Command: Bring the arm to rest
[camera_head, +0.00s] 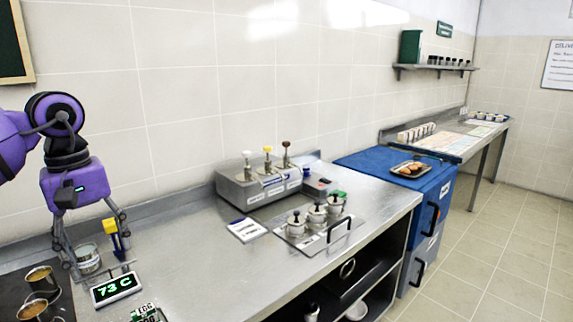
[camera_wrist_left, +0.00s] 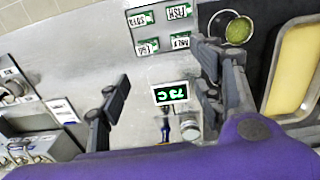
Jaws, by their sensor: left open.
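My left gripper (camera_head: 97,262) hangs down at the left end of the steel counter (camera_head: 200,262). Its fingers are spread, with nothing seen held between them. In the head view, a small metal can (camera_head: 87,259) and a yellow-topped tool (camera_head: 112,238) show around its fingers; whether they touch it I cannot tell. In the left wrist view the open fingers (camera_wrist_left: 158,88) frame a display (camera_wrist_left: 171,93) reading 73 C. The same display (camera_head: 117,288) stands just in front of the gripper in the head view. My right gripper is in neither view.
Brass-coloured pots (camera_head: 40,281) stand at the left edge. A pump dispenser (camera_head: 258,184) and lidded jars (camera_head: 297,224) are farther right. A blue cabinet (camera_head: 385,162) carries a tray (camera_head: 411,175). The counter's middle is clear. The wrist view shows a yellow-filled pan (camera_wrist_left: 296,72).

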